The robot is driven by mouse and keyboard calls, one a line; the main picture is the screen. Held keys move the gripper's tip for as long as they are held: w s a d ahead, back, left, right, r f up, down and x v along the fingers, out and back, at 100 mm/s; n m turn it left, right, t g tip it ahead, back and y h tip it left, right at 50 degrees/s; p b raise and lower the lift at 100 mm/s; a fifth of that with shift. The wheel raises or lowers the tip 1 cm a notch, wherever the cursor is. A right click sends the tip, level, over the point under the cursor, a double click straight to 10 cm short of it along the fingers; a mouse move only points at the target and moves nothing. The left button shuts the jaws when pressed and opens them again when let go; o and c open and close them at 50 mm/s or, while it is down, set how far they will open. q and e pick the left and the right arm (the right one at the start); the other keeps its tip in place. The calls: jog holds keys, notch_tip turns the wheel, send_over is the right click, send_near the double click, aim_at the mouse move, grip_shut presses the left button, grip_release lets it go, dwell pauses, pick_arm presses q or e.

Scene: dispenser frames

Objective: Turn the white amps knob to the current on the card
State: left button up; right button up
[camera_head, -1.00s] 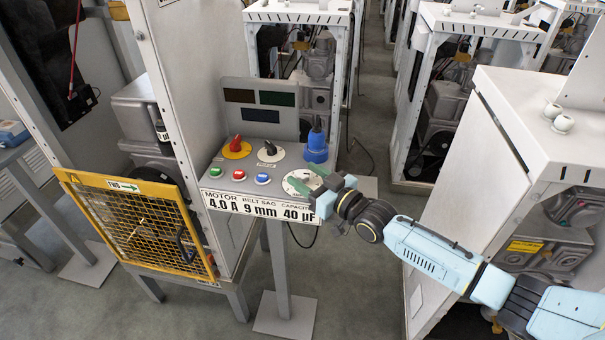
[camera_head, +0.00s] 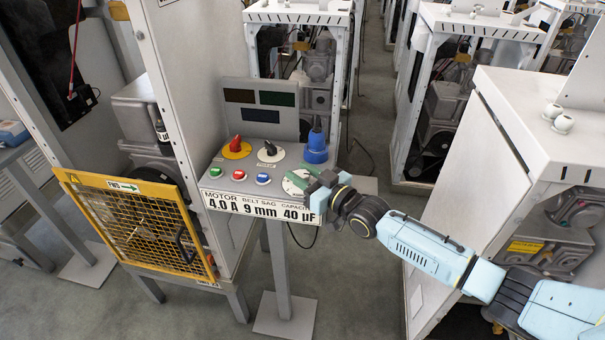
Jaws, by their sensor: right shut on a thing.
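The control panel (camera_head: 218,184) stands on a post, with a white dial (camera_head: 292,186) at its right front corner. The card (camera_head: 262,207) on the panel's front edge reads MOTOR 4.0 A, BELT SAG 9 mm and CAPACITY 40 µF. My left gripper is not in view.
The panel also has a red knob (camera_head: 236,145) on a yellow plate, a black knob (camera_head: 269,149), a blue plug (camera_head: 316,148), green, red and blue buttons, and dark displays. A yellow mesh guard (camera_head: 141,228) stands at left.

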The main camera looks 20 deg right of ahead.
jog(key=shift+d+f+n+g+y+b, duration=0.15)
jog(key=shift+n+g+y+b, duration=1.45)
jog(key=shift+b, duration=1.75)
jog(key=shift+y+b, duration=0.4)
jog(key=shift+y, duration=0.1)
jog(key=shift+n+g+y+b, duration=0.3)
jog(key=shift+n+g+y, duration=0.2)
jog(key=shift+n+y, duration=0.15)
jog(key=n+g+y, duration=0.2)
jog(key=g, duration=0.1)
jog(key=shift+n+g+y+b, duration=0.8)
jog(key=shift+n+g, duration=0.35)
jog(key=shift+g, duration=0.25)
jog(key=shift+r, duration=0.2)
jog(key=o, duration=0.9)
jog(key=shift+o, duration=0.2)
